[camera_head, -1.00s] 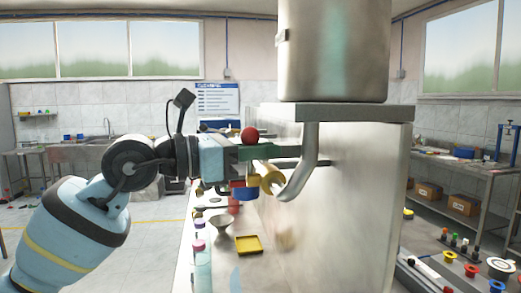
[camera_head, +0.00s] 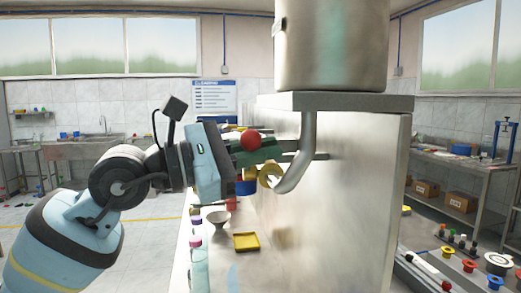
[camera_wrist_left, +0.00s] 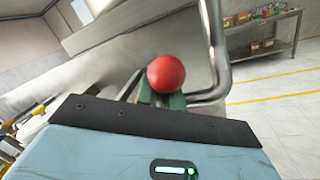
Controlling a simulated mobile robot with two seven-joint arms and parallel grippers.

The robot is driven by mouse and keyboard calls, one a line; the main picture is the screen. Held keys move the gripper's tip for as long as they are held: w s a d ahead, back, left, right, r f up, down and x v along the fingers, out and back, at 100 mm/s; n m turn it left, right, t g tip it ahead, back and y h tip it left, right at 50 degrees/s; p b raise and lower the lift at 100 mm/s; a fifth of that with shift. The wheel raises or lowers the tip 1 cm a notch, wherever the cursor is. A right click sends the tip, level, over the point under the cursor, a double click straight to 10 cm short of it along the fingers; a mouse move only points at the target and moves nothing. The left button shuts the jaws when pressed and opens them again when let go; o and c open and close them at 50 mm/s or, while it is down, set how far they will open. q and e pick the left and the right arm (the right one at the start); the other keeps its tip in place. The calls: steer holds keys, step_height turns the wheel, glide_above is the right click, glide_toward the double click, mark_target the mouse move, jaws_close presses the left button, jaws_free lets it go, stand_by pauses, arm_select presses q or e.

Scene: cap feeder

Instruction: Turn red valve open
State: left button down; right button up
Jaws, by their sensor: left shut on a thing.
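The red valve knob (camera_head: 250,140) is a round ball beside the bent steel pipe (camera_head: 308,150) under the large tank. My left gripper (camera_head: 262,154) reaches in from the left, its body tilted, with its green fingers shut at the red ball. In the left wrist view, the red ball (camera_wrist_left: 166,74) stands just beyond the dark edge of my gripper body, above the green fingers (camera_wrist_left: 160,99). The valve stem between the fingers is hidden. A yellow ring-shaped part (camera_head: 270,175) sits just below the fingers, by the pipe's lower end. My right gripper is not in view.
The steel tank (camera_head: 330,45) stands on a metal cabinet (camera_head: 350,190) right of my gripper. A bench with small parts (camera_head: 470,265) is at the right.

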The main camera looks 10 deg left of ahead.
arm_select(q)
steer(key=shift+s+r, duration=0.1)
steer(key=shift+r, duration=0.1)
steer(key=c, duration=1.5)
jaws_free()
steer(key=shift+c, duration=0.2)
steer(key=shift+f, duration=0.1)
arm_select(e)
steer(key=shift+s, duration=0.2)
